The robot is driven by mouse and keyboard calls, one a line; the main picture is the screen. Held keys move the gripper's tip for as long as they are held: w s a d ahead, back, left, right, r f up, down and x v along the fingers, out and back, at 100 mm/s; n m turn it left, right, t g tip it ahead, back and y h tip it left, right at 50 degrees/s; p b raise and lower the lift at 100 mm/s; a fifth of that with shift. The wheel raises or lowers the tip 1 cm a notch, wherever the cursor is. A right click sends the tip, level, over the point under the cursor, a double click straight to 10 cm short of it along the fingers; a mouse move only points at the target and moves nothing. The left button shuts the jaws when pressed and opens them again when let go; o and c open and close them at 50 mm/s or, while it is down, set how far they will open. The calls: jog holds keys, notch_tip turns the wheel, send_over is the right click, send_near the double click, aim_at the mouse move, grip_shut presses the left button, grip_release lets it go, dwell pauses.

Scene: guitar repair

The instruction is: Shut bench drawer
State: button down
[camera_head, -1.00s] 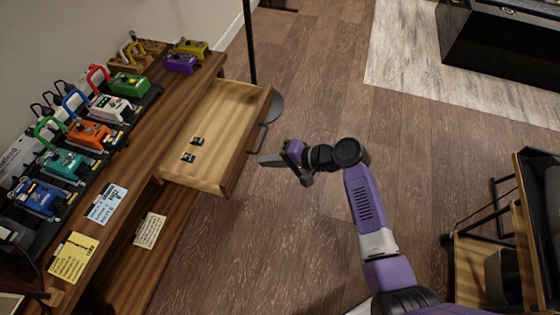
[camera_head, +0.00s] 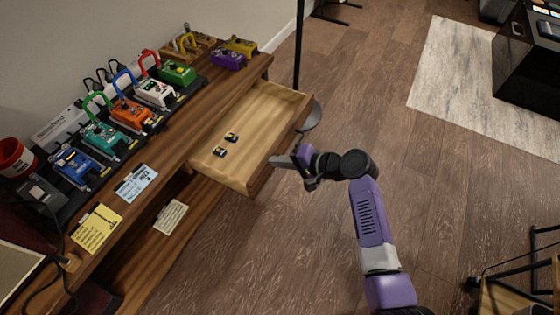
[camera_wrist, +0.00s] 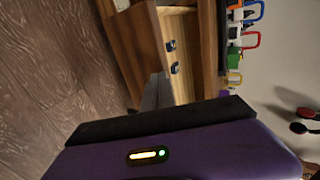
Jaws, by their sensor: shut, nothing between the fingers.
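The wooden bench drawer (camera_head: 262,112) stands pulled out from the bench (camera_head: 190,137), open at the top. Two small dark items (camera_head: 231,137) lie inside it. The wrist view also shows the open drawer (camera_wrist: 178,22). My gripper (camera_head: 280,161) is shut and empty, just outside the drawer front (camera_head: 281,143). Its tip overlaps the lower part of the front in the head view; I cannot tell whether it touches. The drawer handle is mostly hidden by my gripper. In the wrist view the grey fingers (camera_wrist: 157,92) point toward the drawer front.
Several coloured pedals (camera_head: 130,110) and paper notes (camera_head: 97,229) are on the bench top. A dark pole (camera_head: 298,50) with a round base stands close behind the drawer's far corner. A black-framed stand (camera_head: 515,275) is at the lower right.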

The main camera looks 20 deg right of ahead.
jog(key=w+a+b, duration=0.4)
jog(key=w+a, duration=0.8)
jog(key=shift+w+a, duration=0.3)
jog(key=shift+a, duration=0.05)
